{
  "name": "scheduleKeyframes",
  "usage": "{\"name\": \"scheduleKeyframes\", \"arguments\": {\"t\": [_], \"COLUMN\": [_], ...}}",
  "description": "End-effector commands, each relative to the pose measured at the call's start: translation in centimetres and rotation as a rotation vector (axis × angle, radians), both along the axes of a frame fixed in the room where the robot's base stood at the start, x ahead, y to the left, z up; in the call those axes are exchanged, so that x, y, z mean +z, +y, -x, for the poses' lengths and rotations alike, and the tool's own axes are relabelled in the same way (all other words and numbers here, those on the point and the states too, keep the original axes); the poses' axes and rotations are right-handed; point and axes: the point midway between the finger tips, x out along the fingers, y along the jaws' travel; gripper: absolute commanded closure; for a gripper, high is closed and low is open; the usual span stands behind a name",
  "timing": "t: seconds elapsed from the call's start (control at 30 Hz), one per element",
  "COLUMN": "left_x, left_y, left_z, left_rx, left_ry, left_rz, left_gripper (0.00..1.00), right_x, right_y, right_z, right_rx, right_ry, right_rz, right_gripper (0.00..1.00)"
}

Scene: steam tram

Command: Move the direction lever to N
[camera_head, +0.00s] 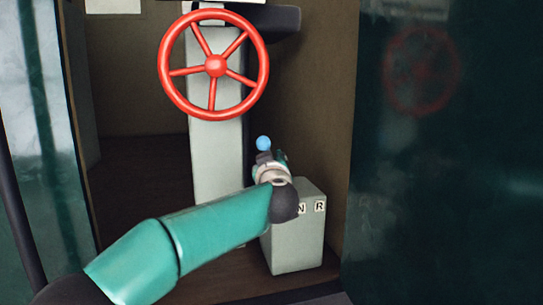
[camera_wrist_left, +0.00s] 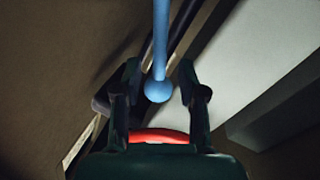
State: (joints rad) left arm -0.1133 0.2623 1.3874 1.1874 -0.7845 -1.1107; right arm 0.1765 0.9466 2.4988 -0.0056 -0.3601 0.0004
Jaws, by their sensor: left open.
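The direction lever has a blue ball knob (camera_head: 264,143), seen just past my left gripper (camera_head: 266,158) in the head view. In the left wrist view the knob (camera_wrist_left: 159,91) and its thin blue shaft show between the two dark fingers of my left gripper (camera_wrist_left: 160,82). The fingers are open, one on each side of the knob, with visible gaps. The lever stands at a pale grey box (camera_head: 297,248) with letter plates N (camera_head: 301,208) and R (camera_head: 320,206). My arm hides the lever's lower part and the box's left top. My right gripper is out of view.
A red handwheel (camera_head: 215,66) on a pale grey column (camera_head: 217,155) stands behind and left of the knob. A dark green glossy panel (camera_head: 440,190) stands at the right and reflects the wheel. Brown floor shows left of the column.

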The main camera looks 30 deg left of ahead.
Motion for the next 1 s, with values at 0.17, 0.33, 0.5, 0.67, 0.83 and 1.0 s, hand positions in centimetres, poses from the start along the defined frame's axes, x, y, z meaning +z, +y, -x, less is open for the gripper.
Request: {"name": "scheduleKeyframes", "arguments": {"t": [0.17,0.33,0.5,0.67,0.83,1.0], "left_x": [0.1,0.0,0.0,0.0,0.0,0.0], "left_y": [1.6,2.3,2.4,2.4,2.4,2.4], "left_z": [-2.1,-2.9,-3.0,-3.0,-3.0,-2.9], "left_rx": [0.001,0.001,0.0,0.0,0.001,0.001], "left_ry": [0.0,0.0,0.0,0.0,0.0,0.0], "left_rz": [0.0,0.0,0.0,0.0,0.0,0.0], "left_gripper": [0.59,0.59,0.59,0.64,0.92,1.0], "right_x": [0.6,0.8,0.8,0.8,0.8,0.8], "right_y": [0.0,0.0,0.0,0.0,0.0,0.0], "right_z": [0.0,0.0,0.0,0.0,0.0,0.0], "right_rx": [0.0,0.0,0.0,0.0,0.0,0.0], "right_ry": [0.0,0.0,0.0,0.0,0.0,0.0], "right_rz": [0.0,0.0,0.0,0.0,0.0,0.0], "right_gripper": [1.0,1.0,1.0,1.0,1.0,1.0]}}
